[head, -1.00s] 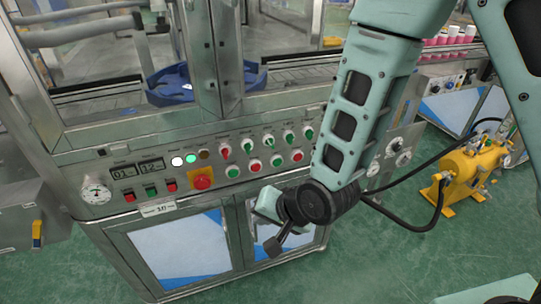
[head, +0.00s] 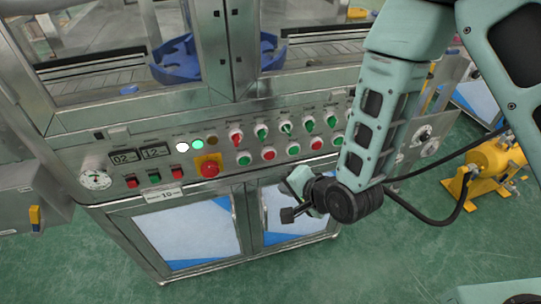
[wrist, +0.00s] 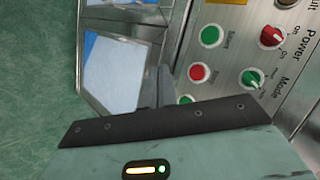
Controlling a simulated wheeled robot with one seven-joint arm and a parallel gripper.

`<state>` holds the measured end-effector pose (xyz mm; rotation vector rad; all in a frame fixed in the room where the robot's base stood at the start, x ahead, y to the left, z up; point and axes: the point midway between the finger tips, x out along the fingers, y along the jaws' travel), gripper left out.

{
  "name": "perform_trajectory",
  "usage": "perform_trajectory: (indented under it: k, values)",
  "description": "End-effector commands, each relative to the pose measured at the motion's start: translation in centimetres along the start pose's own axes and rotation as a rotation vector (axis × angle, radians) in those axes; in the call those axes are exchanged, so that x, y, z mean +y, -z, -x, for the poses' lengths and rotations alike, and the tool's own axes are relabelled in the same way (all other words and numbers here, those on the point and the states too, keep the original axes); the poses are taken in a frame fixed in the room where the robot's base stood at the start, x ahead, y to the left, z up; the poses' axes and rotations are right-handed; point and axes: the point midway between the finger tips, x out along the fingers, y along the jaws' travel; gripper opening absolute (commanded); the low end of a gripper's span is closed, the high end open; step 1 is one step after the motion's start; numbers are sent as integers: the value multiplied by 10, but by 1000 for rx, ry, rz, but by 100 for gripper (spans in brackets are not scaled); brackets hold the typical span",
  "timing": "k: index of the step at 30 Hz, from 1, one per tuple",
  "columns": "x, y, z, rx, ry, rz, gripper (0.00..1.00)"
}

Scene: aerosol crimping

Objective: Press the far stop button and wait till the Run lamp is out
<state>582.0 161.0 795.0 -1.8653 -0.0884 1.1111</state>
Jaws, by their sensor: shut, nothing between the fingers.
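The control panel (head: 225,186) carries a row of green and red push buttons. Two red ones are the left red button (head: 268,154) and the right red button (head: 316,143); I cannot tell which is the far stop. In the wrist view a red button (wrist: 198,72) sits between green buttons. The green lamp (head: 198,145) and white lamp (head: 182,147) are lit; an amber lamp (head: 211,140) looks dark. The head view does not show readably which lamp is Run. My gripper (head: 288,215) is shut and empty, below and in front of the row, apart from the buttons.
A red mushroom button on a yellow plate (head: 209,169) is left of the row. Rotary switches, such as a red one (head: 235,135), stand above the buttons. Cabinet doors (head: 198,228) lie below. A yellow pump (head: 493,168) with black hoses stands at right. Green floor is open in front.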

Motion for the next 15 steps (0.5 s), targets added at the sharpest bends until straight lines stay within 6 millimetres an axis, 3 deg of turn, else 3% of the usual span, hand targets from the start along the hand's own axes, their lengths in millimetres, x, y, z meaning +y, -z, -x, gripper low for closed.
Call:
perform_trajectory:
  k: [15]
  values:
    - [-34, 33, -46, 1, 2, 0, 0]
